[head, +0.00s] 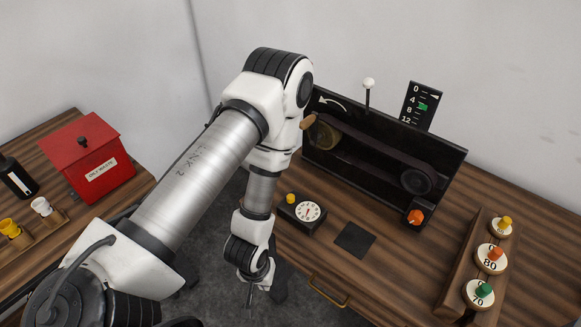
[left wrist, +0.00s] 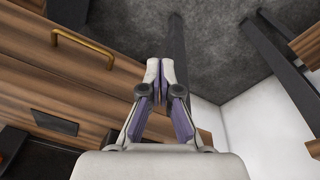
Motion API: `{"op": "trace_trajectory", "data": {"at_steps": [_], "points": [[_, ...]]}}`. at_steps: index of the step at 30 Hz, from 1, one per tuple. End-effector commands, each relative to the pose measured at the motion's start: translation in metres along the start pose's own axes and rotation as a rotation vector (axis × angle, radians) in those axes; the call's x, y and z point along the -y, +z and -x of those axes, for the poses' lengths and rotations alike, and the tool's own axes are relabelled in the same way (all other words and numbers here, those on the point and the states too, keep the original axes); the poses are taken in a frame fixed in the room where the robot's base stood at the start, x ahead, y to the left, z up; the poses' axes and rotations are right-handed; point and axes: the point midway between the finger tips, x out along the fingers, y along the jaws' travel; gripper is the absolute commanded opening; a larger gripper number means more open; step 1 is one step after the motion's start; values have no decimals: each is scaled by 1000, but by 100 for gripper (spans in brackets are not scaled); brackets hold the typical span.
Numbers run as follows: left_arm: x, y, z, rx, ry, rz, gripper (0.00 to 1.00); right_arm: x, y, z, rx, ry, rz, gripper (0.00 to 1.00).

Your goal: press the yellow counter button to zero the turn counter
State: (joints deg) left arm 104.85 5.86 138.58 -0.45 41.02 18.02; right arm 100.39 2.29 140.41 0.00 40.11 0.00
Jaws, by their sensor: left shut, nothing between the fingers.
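The yellow counter button (head: 290,199) sits on the left end of a small black box (head: 296,222) on the right-hand wooden table. A round white dial (head: 308,211) with a needle is beside it on the same box. My left gripper (head: 250,290) hangs low in front of the table's front edge, apart from the button and nearer to me. In the left wrist view its two fingers (left wrist: 160,72) are together with nothing between them. The button cannot be made out in the left wrist view. My right gripper is in neither view.
A black belt machine (head: 385,160) with a white-knobbed lever (head: 368,84) and an orange knob (head: 415,217) stands behind. A dark mat (head: 354,240) lies by the box. A brass drawer handle (head: 328,292) juts from the table front. A weight rack (head: 457,255) is right.

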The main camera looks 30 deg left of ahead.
Motion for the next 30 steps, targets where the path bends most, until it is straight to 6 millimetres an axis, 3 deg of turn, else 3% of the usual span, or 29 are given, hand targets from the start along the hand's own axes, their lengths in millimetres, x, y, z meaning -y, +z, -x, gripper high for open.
{"op": "trace_trajectory", "data": {"at_steps": [1,5,9,12,15,19,30], "points": [[-6,-22,19,-44,26,129,0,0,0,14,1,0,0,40],[-18,-85,39,-158,142,567,0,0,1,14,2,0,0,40],[-29,-162,74,-241,359,1122,0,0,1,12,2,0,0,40],[-31,-209,106,-243,542,1484,0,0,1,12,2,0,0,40],[-32,-239,130,-213,685,1729,0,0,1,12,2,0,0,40],[-31,-254,143,-182,767,1866,0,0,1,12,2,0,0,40],[-31,-254,141,-178,770,1876,0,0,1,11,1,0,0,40]]}}
